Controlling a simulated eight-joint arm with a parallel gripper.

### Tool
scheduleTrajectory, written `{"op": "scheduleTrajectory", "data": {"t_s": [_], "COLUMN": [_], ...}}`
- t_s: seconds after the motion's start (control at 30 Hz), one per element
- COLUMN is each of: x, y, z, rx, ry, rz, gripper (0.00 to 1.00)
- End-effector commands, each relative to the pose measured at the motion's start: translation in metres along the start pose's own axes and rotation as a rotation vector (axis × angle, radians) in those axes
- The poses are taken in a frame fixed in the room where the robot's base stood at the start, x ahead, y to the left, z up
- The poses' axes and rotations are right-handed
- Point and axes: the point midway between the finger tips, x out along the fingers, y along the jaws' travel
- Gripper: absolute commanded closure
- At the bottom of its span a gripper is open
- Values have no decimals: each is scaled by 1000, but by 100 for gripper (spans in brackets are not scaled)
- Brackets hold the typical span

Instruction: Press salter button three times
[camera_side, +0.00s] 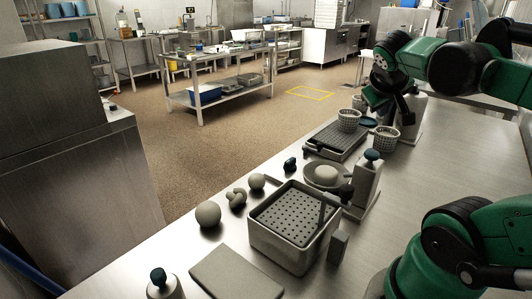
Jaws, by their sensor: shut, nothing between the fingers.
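My gripper (380,108) is at the upper right, at the end of the green arm, above the far end of the steel counter. It is small and dark here; its fingers are shut and hold nothing. A pale grey upright device (410,112) stands right beside or behind it, partly hidden by the gripper. I cannot tell whether they touch. A second grey device with a teal knob on top (372,156) stands nearer, beside a round dish. I cannot tell which device is the salter, and no button is clearly readable under the gripper.
Two perforated baskets (348,121) (386,139) stand near a dark ridged tray (337,139). Nearer are a dish with a pale ball (326,173), a large box with a perforated insert (256,240), several round lumps (208,213), a flat slab (236,273) and a teal-knobbed container (160,284).

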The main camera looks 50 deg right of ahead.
Motion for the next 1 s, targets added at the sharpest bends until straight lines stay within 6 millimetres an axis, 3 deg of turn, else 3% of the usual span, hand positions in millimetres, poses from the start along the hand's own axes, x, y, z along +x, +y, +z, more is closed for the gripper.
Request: {"op": "scheduleTrajectory", "data": {"t_s": [0.2, 0.53, 1.0], "x": [-16, -15, 24], "y": [12, 11, -17], "z": [-11, -10, 18], "rx": [0, 0, 0], "ry": [0, 0, 0], "rz": [0, 0, 0], "gripper": [100, 100, 100]}}
